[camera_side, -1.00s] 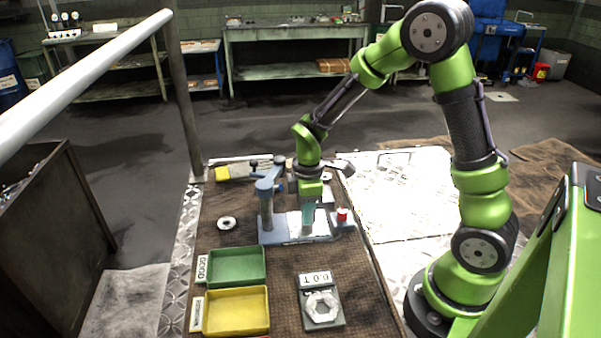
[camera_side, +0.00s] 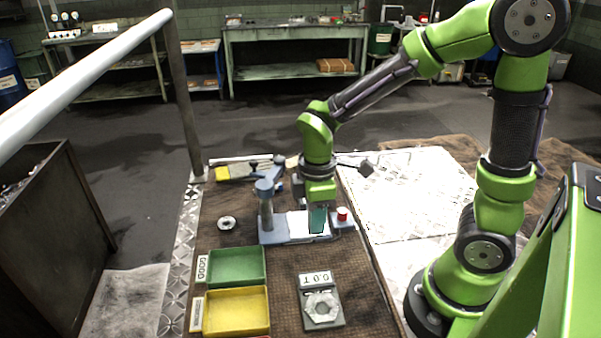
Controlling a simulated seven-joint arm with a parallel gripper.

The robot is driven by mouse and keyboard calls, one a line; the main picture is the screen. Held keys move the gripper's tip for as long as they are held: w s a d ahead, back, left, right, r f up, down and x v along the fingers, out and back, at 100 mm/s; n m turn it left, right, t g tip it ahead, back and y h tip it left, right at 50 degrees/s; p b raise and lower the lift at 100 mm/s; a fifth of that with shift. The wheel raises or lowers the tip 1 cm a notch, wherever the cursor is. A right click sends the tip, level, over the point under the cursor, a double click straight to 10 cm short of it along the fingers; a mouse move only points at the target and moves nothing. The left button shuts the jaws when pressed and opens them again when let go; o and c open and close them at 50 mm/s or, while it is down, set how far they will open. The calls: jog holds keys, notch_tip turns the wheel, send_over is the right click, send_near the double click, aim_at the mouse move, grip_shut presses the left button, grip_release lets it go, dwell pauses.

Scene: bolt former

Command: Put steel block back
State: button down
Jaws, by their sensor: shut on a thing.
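My gripper (camera_side: 318,220) points down over the right part of the blue-grey measuring stand (camera_side: 270,238), between its post and the red knob (camera_side: 342,214). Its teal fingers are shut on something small. The steel block itself is not distinguishable at this size; the fingers hide what they hold. I cannot tell whether the fingertips touch the stand's plate or hover just above it.
A green tray (camera_side: 237,252) and a yellow tray (camera_side: 207,318) lie in front on the brown mat. A small scale (camera_side: 335,322) carries a hexagonal nut (camera_side: 321,306). A metal ring (camera_side: 227,223) lies left of the stand. Tools lie behind it.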

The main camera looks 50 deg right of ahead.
notch_tip(320, 180, down, 8)
jog(key=shift+f, duration=0.1)
dwell(0.4)
jog(key=shift+f, duration=0.15)
jog(key=c, duration=0.9)
grip_release()
